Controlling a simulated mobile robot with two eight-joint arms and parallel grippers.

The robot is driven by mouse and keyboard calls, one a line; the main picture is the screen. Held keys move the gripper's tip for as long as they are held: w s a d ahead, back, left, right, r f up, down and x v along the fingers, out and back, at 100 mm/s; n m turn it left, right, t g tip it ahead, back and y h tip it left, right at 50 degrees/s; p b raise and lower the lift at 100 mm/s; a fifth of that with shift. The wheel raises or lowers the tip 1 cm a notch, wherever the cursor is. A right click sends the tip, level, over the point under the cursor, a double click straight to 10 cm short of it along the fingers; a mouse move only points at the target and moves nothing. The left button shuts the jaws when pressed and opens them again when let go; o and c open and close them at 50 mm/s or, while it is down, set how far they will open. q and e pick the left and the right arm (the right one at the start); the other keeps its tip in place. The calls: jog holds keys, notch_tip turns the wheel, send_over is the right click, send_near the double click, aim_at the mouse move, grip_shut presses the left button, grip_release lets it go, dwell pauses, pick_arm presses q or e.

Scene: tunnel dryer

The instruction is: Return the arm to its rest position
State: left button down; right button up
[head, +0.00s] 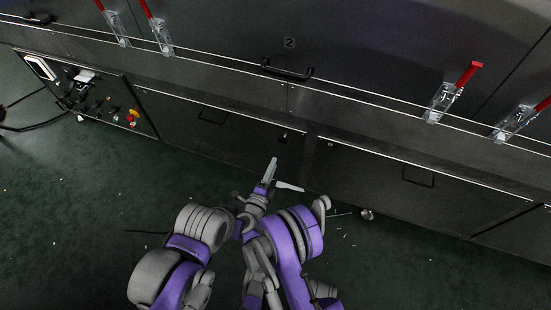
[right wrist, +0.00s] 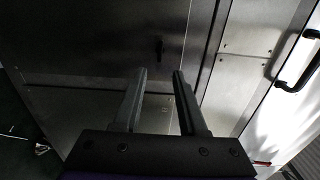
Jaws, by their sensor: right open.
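My right arm, purple and grey, reaches up from the bottom middle of the head view. Its gripper (head: 281,177) is in front of the dryer's lower panels. In the right wrist view the two fingers of this gripper (right wrist: 159,78) stand apart with nothing between them. The dark metal face of the tunnel dryer (head: 225,125) lies beyond them. I cannot tell whether the fingertips touch it. My left gripper is not in view.
The dryer carries red-handled latches (head: 458,85) and a black handle (head: 287,71). A control panel (head: 95,95) with a red button is at the left.

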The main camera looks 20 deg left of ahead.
jog(key=shift+s, duration=0.1)
dwell(0.5)
jog(key=w+d+r+n+y, duration=0.1)
jog(key=w+r+n+y, duration=0.15)
jog(key=r, duration=0.35)
jog(key=w+d+r+n+y, duration=0.2)
jog(key=w+r+n, duration=0.2)
jog(key=r, duration=0.3)
jog(key=s+d+r+n+g+y, duration=0.2)
jog(key=d+r+n+g, duration=0.2)
jog(key=d+r+n, duration=0.3)
jog(key=s+d+f+n+g+h, duration=0.25)
jog(key=s+d+g, duration=0.25)
jog(key=s+d, duration=0.9)
jog(key=s+d+f+n+g+h, duration=0.1)
jog(key=s+d+n+g+h, duration=0.3)
jog(key=s+d, duration=1)
pick_arm(q)
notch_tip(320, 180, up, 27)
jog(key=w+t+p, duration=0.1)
jog(key=p, duration=2.2)
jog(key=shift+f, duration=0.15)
pick_arm(e)
jog(key=s+a+r+m, duration=0.1)
jog(key=a+r, duration=0.2)
jog(key=r, duration=2.3)
jog(key=shift+r+y, duration=0.25)
jog(key=shift+y, duration=0.05)
